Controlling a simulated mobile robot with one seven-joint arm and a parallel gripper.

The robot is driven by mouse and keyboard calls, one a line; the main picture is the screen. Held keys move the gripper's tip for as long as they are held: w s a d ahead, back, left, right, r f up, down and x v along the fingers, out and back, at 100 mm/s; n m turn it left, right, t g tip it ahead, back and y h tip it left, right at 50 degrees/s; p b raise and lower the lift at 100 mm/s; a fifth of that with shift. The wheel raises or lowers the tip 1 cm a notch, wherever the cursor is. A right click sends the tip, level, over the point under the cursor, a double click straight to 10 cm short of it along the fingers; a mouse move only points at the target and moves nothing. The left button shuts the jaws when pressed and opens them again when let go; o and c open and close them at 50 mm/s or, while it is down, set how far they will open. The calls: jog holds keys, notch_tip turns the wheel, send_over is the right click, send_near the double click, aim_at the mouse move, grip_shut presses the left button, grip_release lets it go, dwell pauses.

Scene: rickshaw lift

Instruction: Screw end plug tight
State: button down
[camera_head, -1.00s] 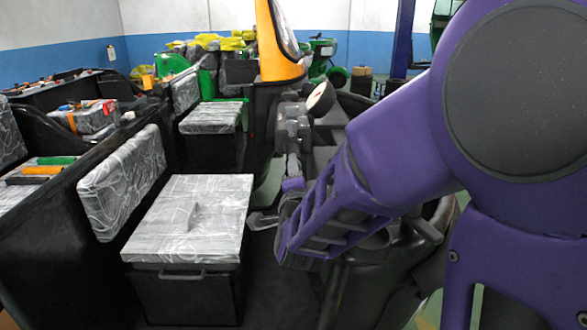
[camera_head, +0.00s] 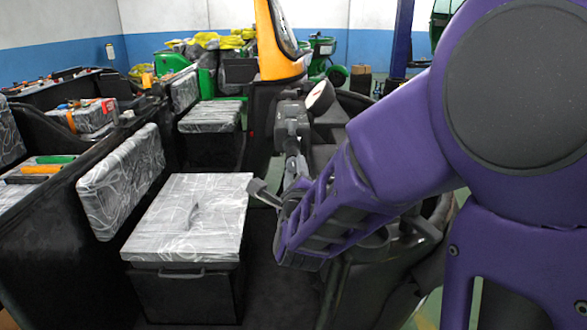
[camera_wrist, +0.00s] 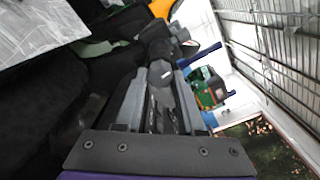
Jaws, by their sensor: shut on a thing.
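My gripper (camera_wrist: 160,78) is shut on a dark, rounded piece, which appears to be the end plug (camera_wrist: 160,70), between the fingertips in the wrist view. The fingers hide much of it, so its thread and seat do not show. Dark vehicle parts lie just beyond it. In the head view my gripper (camera_head: 293,150) reaches up from the purple wrist to dark grey parts beside the orange vehicle front. The plug cannot be made out there.
The orange front panel (camera_head: 277,45) rises behind. Dark floor lies between the box and my arm.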

jog(key=shift+m, duration=0.8)
jog(key=c, duration=0.5)
grip_release()
